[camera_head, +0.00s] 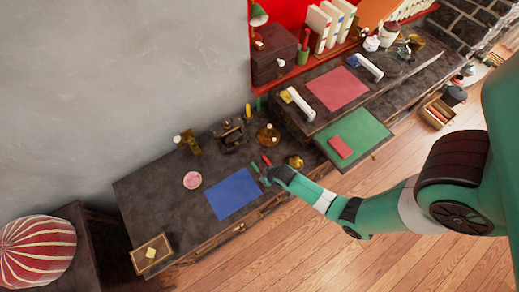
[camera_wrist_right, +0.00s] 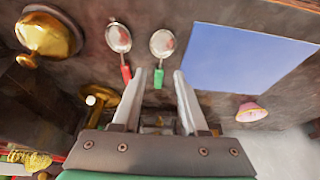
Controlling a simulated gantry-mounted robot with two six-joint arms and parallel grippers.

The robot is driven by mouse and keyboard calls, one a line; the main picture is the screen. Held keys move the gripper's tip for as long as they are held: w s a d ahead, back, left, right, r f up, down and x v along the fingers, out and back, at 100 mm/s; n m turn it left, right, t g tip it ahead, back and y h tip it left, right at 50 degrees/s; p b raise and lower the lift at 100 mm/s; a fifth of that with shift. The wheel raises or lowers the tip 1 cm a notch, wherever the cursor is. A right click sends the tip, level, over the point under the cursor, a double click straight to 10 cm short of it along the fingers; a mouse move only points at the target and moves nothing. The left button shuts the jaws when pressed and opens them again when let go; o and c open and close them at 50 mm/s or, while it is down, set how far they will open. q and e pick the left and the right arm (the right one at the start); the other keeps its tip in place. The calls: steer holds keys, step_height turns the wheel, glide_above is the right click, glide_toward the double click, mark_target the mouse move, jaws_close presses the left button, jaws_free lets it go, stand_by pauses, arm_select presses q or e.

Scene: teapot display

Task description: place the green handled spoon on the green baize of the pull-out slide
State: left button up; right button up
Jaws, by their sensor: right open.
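The green handled spoon (camera_wrist_right: 162,46) lies on the dark desk top in the right wrist view, its green handle pointing toward my gripper. My right gripper (camera_wrist_right: 157,76) is open, and the green handle appears between its fingertips; I cannot tell how far above it they are. In the head view my right gripper (camera_head: 267,177) is over the desk's right part, beside the blue sheet, and largely covers the spoons. The green baize (camera_head: 368,132) of the pull-out slide lies to the right, with a red block-like object (camera_head: 340,147) on it. My left gripper is not in view.
A red handled spoon (camera_wrist_right: 118,38) lies just left of the green one. A blue sheet (camera_head: 233,194), a pink dish (camera_head: 192,180) and brass objects (camera_wrist_right: 48,36) are nearby on the desk (camera_head: 150,192). Most of the baize around the red object is bare.

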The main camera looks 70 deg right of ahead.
mark_target(260, 174)
steer(key=shift+w+d+f, duration=0.15)
steer(key=shift+f, duration=0.45)
steer(key=shift+w+f+b, duration=0.1)
steer(key=shift+f+b, duration=0.2)
steer(key=shift+b, duration=0.1)
steer(key=b+x, duration=0.2)
steer(key=x, duration=0.2)
steer(key=shift+w+d+f+b, duration=0.1)
steer(key=shift+w+d+b, duration=0.1)
steer(key=shift+w+b, duration=0.1)
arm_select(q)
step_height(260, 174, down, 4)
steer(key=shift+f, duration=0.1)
arm_select(e)
jaws_close()
